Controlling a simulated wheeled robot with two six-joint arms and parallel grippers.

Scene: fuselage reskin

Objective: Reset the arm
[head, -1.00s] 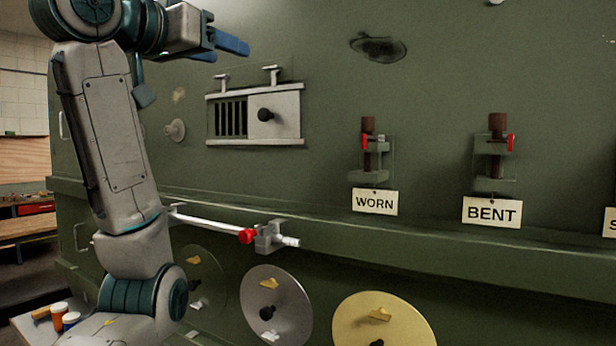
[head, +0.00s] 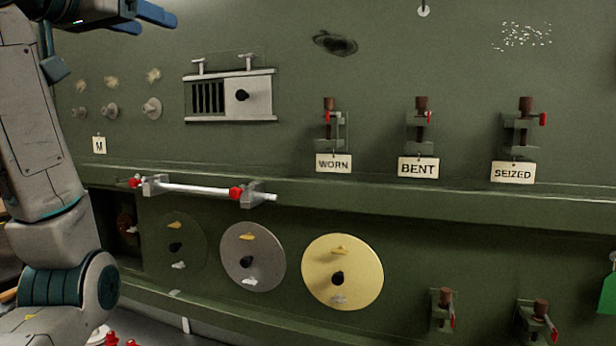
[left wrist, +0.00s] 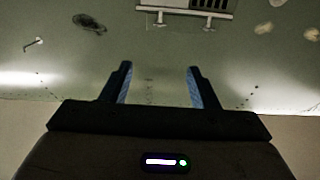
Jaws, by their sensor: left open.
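My left arm comes in along the left edge of the head view. My left gripper (head: 130,15) is at the top left of that view, raised above the panel's vent, with its blue fingers pointing right. In the left wrist view the left gripper (left wrist: 160,88) has its two fingers spread apart with nothing between them. Beyond them is the green fuselage panel (left wrist: 150,60), apart from the fingers. My right gripper is not in the head view.
The green wall holds a vent with a sliding cover (head: 250,95), clamps tagged WORN (head: 333,163), BENT (head: 418,168) and SEIZED (head: 513,172), and a silver rod (head: 195,188) with red ends on a ledge. Round discs, one yellow (head: 342,260), sit below. Space before the wall's middle is clear.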

